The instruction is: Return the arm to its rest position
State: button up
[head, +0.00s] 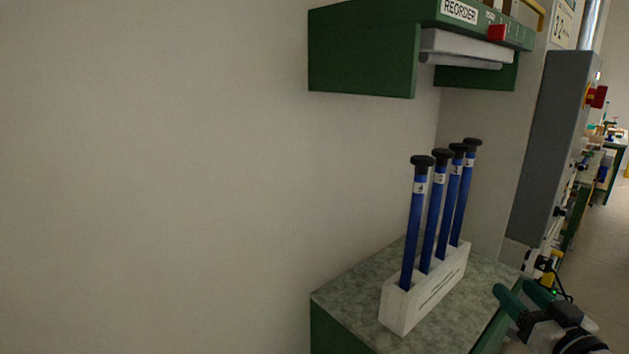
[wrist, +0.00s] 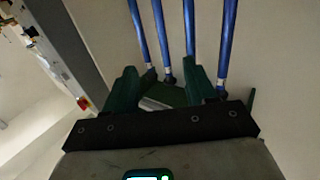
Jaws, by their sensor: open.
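My gripper (head: 521,292) is at the lower right of the head view, to the right of the white holder (head: 397,308) and apart from it. Its two green fingers are open, and nothing shows between them in the wrist view (wrist: 161,80) except things farther off. Several blue rods with black caps, such as the nearest one (head: 413,230), stand upright but slightly leaning in the holder. Some of these rods (wrist: 188,30) also show in the wrist view, beyond the fingers. Part of my arm is cut off by the frame.
The holder stands on a speckled counter (head: 352,290) against a bare wall. A green shelf (head: 362,52) with a "REORDER" label hangs above the rods. A tall grey panel (head: 548,140) with a red part stands at the right. Open floor shows at the far right.

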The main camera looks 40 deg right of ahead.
jog(key=w+a+f+n+g+y, duration=0.2)
jog(key=w+a+f+g+y, duration=0.15)
jog(key=a+f, duration=0.6)
jog(key=w+a+f+n+g+y, duration=0.2)
jog(key=w+a+f+y, duration=0.3)
jog(key=a+f, duration=0.45)
jog(key=s+a+f+n+g, duration=0.1)
jog(key=s+a+f+g, duration=0.15)
jog(key=a, duration=0.35)
jog(key=s+a+f+n+g, duration=0.1)
jog(key=s+a+f+g, duration=0.15)
jog(key=a, duration=0.35)
jog(key=s+d+f+g, duration=0.1)
jog(key=s+f+g, duration=0.2)
jog(key=s, duration=0.6)
notch_tip(320, 180, down, 2)
jog(key=shift+s+d+f, duration=0.1)
jog(key=shift+s+d, duration=0.1)
jog(key=shift+d, duration=0.15)
jog(key=shift+g+y, duration=0.25)
